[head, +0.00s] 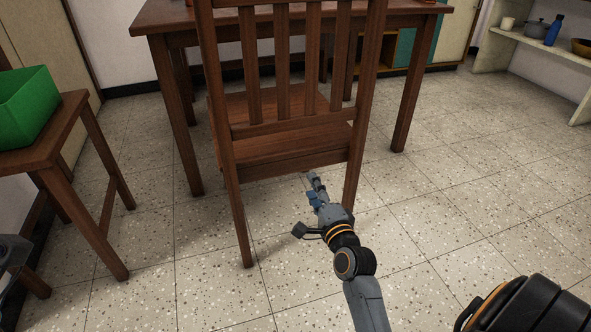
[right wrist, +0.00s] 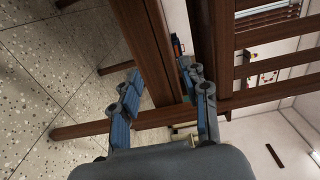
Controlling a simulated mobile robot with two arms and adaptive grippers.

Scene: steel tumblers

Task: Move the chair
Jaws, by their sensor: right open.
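The brown wooden chair (head: 291,131) stands upright in the middle of the head view, its slatted back towards me and its seat reaching under the table's near edge. My right gripper (head: 313,184) is low, just below the seat's rear edge and left of the chair's right back leg. In the right wrist view the chair (right wrist: 222,50) appears sideways, with its wooden parts in front of and between the spread fingers of the right gripper (right wrist: 160,72). The gripper is open; I cannot tell whether a finger touches the wood. My left gripper is not in view.
A wooden table (head: 170,23) stands behind the chair. At the left, a smaller wooden table (head: 72,112) holds a green bin (head: 24,105). A pale shelf (head: 560,54) with a blue bottle (head: 553,30) is at the far right. The tiled floor right of the chair is clear.

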